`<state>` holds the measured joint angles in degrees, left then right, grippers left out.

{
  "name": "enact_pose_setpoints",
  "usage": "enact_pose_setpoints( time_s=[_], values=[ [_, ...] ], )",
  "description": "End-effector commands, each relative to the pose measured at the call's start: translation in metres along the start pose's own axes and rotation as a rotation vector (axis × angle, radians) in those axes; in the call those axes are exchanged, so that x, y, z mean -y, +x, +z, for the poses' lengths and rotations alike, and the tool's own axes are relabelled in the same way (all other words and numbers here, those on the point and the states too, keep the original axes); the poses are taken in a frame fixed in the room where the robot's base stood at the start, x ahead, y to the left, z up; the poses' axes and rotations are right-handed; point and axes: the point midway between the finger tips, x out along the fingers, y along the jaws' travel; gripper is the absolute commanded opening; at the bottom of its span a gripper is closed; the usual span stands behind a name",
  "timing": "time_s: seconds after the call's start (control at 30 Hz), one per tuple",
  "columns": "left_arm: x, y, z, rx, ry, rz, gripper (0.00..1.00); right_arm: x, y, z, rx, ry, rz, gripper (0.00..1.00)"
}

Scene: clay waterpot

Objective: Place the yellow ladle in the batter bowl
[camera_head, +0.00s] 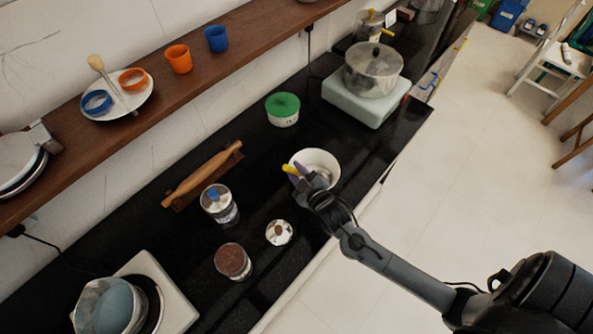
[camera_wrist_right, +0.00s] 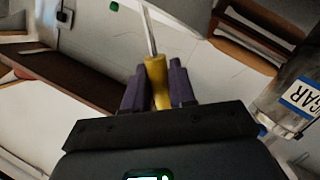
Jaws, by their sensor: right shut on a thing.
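The yellow ladle's handle (camera_wrist_right: 156,82) is between the purple fingertips of my right gripper (camera_wrist_right: 157,88), which is shut on it. A thin metal shaft runs up from the handle in the wrist view; I cannot make out the ladle's head. In the head view the ladle's yellow end (camera_head: 290,169) shows at the left rim of the white batter bowl (camera_head: 325,160), and my right gripper (camera_head: 299,171) is over the bowl's near-left side. The gripper hides part of the bowl. I cannot tell whether the ladle touches the bowl. My left gripper is not in view.
A green-lidded tub (camera_head: 283,108) stands behind the bowl. A rolling pin (camera_head: 203,174) and several jars, one a glass jar (camera_head: 219,205), stand to the left. A pot (camera_head: 373,70) sits on a pale stove at the back. The counter's front edge is close to the bowl.

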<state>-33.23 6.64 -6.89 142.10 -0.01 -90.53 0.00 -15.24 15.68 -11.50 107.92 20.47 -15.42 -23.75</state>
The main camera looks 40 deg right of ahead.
Motion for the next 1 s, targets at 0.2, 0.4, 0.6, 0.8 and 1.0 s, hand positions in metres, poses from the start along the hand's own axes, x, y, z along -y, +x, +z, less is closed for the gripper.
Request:
enact_pose_setpoints(
  time_s=[0.2, 0.4, 0.6, 0.8, 1.0],
  values=[
    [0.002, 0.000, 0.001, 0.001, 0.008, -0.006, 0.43, 0.001, 0.000, 0.000, 0.000, 0.000, 0.000, 0.51],
    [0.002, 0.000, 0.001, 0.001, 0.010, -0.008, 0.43, 0.000, 0.000, 0.000, 0.000, 0.000, 0.000, 0.51],
    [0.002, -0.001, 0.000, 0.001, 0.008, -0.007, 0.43, -0.001, -0.004, -0.002, 0.001, 0.000, -0.001, 0.51],
    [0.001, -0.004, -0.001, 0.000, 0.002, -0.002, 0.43, -0.001, -0.030, -0.002, 0.001, 0.001, -0.003, 0.51],
    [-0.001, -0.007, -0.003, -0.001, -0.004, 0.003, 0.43, -0.001, -0.068, -0.002, 0.002, 0.000, -0.004, 0.51]
  ],
)
